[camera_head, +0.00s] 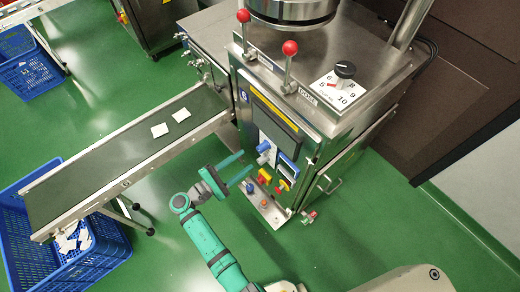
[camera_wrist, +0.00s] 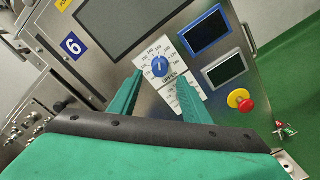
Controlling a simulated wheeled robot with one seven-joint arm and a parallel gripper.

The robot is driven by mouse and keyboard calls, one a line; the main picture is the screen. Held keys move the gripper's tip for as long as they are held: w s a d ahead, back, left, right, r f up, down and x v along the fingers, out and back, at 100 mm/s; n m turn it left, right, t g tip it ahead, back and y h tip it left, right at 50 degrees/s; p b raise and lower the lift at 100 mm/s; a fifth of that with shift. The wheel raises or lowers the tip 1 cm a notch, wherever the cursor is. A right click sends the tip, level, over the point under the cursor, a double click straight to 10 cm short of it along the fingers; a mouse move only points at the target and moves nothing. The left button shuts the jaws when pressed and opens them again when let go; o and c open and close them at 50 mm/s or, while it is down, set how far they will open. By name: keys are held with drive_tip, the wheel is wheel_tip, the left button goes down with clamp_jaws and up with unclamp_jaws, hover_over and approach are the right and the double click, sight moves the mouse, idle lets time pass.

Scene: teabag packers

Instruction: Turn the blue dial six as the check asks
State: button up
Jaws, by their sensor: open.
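The blue dial (camera_wrist: 159,66) sits on a white scale plate with numbers around it and the word UPPER below, on the machine's front panel. A blue square with a 6 (camera_wrist: 73,46) is left of it. In the head view the blue dial (camera_head: 264,147) is left of the small displays. My gripper (camera_wrist: 160,82) is open, its teal fingers pointing at the panel on either side of the dial's lower part. I cannot tell whether they touch it. In the head view my gripper (camera_head: 246,167) is in front of the panel, left of the dial.
A red and yellow stop button (camera_wrist: 240,100) is right of the dial, below two small displays. Two red-knobbed levers (camera_head: 290,48) and a black knob on a numbered plate (camera_head: 338,88) are on top. A conveyor (camera_head: 120,160) carries two white packets on the left.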

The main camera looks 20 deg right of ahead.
sight(259, 151)
drive_tip(key=x, duration=0.9)
drive_tip(key=shift+f, duration=0.1)
drive_tip(key=shift+s, duration=0.1)
drive_tip(key=c, duration=1)
